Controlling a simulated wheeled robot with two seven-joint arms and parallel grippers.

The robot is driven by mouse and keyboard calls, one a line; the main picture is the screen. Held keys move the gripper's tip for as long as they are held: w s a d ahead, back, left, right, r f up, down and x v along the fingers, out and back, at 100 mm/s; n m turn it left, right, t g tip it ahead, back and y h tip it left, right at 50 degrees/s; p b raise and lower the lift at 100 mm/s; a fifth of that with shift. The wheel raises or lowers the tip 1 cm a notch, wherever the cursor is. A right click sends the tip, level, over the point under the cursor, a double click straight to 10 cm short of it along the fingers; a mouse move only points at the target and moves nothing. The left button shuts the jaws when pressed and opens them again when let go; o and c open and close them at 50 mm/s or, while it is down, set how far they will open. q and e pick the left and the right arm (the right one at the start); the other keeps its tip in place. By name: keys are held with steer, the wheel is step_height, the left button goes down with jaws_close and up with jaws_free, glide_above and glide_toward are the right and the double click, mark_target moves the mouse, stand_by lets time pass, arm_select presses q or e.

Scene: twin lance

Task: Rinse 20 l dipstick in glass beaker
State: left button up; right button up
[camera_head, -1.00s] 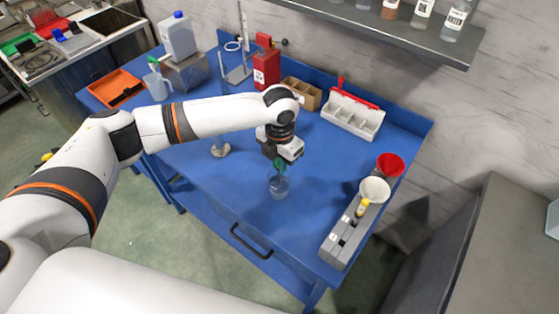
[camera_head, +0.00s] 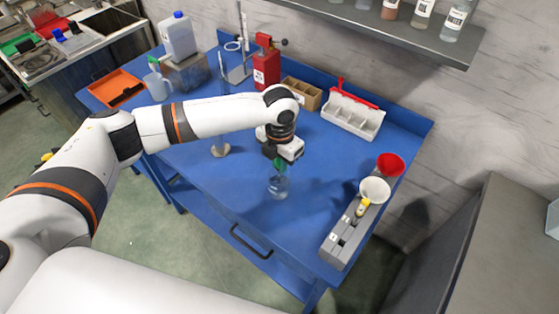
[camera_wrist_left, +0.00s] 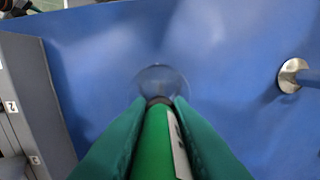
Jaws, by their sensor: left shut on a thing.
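My left gripper (camera_head: 281,160) is above the glass beaker (camera_head: 279,188) on the blue workbench. In the left wrist view, the gripper's green fingers (camera_wrist_left: 160,125) are shut on a green-handled dipstick (camera_wrist_left: 158,150). The dipstick points down toward the round glass (camera_wrist_left: 160,76). Its lower end appears to be in or just over the beaker; I cannot tell how deep. Any marking that tells it is the 20 l one is not readable. My right gripper is not in view.
A grey numbered rack (camera_head: 345,238) with a white funnel (camera_head: 374,190) and a red funnel (camera_head: 390,164) stands at the right. A round-based stand (camera_head: 220,151) is left of the gripper. A white bin with compartments (camera_head: 350,119) and a red container (camera_head: 266,68) are behind.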

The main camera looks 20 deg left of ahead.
arm_select(q)
steer(key=shift+r+p, duration=4.05)
steer(key=shift+r, duration=0.2)
steer(key=shift+r+p, duration=0.85)
steer(key=shift+r, duration=0.4)
steer(key=shift+r, duration=1.5)
